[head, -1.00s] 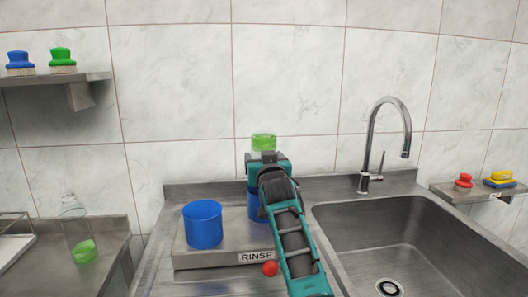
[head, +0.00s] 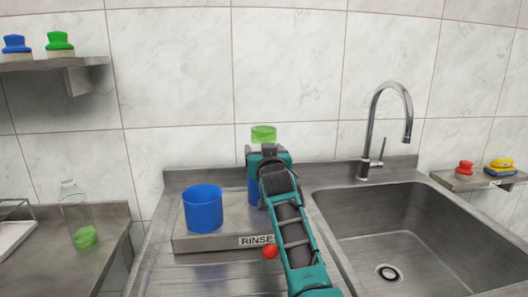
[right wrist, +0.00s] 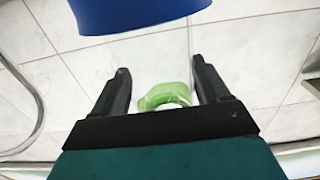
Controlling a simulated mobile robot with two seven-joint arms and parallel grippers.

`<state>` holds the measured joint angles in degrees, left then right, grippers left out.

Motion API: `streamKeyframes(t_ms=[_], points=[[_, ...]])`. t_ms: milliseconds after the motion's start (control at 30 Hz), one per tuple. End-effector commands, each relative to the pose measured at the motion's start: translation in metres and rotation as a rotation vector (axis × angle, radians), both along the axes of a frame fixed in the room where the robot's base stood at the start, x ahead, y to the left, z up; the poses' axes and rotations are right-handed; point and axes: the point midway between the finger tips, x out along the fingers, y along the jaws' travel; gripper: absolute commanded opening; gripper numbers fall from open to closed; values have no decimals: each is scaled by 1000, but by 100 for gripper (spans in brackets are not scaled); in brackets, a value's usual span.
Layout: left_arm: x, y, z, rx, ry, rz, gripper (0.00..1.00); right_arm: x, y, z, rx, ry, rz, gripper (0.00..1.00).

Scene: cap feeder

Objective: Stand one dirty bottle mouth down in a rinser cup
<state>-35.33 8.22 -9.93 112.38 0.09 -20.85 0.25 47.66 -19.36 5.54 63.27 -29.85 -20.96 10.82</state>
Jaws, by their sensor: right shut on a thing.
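My right gripper (head: 268,156) is shut on a clear bottle with green dirt in its base. The bottle is mouth down; its green base (head: 264,133) shows above the gripper, and the green also shows between the fingers in the right wrist view (right wrist: 165,96). A blue rinser cup (head: 253,190) stands below, mostly hidden by my arm; the cup also shows in the right wrist view (right wrist: 135,12). I cannot tell whether the bottle's mouth is inside it. Another blue cup (head: 202,210) to the left looks empty. My left gripper is not in view.
Another dirty bottle (head: 83,237) stands upright on the left counter (head: 50,265). The cups sit on the rinse stand (head: 205,243), with a red ball (head: 271,252) at its front. The sink (head: 360,225) and tall tap (head: 374,130) are on the right.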

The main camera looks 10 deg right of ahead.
Motion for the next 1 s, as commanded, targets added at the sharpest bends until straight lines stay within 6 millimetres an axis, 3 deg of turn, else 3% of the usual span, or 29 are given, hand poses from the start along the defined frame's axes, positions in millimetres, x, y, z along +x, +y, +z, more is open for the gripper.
streamKeyframes(t_ms=[67,100,367,667,1000], points=[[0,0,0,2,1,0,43,0,0,0,0,0,0,46],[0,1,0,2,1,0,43,0,0,0,0,0,0,76],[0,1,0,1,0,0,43,0,0,0,0,0,0,100],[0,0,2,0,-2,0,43,0,0,0,0,1,0,100],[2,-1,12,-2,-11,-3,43,-34,0,-1,0,1,-1,100]])
